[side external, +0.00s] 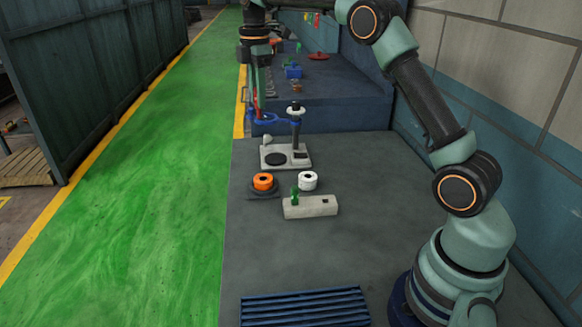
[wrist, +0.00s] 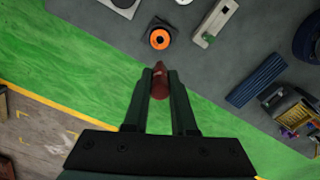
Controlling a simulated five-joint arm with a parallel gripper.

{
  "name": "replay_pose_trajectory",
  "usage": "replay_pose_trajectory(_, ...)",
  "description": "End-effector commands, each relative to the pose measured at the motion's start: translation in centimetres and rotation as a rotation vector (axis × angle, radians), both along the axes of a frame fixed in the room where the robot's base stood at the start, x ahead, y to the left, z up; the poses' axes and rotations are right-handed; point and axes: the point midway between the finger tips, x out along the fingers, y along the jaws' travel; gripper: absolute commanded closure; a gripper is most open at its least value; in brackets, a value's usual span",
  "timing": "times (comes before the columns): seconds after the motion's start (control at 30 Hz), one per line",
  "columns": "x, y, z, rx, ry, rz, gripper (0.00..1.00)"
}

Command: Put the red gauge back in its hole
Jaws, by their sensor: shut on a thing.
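My gripper (wrist: 160,72) is shut on the red gauge (wrist: 159,86), which sits between the two fingers in the wrist view. The pale block (side external: 318,207) stands on the grey bench in the side view. A green gauge (side external: 295,196) stands upright at its left end, and a dark square hole (side external: 326,201) is open at its right. The block also shows at the top of the wrist view (wrist: 213,22), apart from the gripper. In the side view my gripper hangs at top centre, beyond the block; the gauge in it is too small to make out surely.
An orange ring (side external: 262,182) on a dark base and a white ring (side external: 308,180) stand close behind the block. A pale stand with a post (side external: 285,157) is farther back. A blue ribbed tray (side external: 305,307) lies in front. Bench around the block's right is clear.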

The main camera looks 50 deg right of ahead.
Motion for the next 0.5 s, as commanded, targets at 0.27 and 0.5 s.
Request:
replay_pose_trajectory(0.27, -0.8, -0.6, -0.8, 0.000, 0.001, -0.014, 1.00)
replay_pose_trajectory(0.5, -3.8, -2.2, -3.7, 0.001, 0.002, -0.059, 1.00)
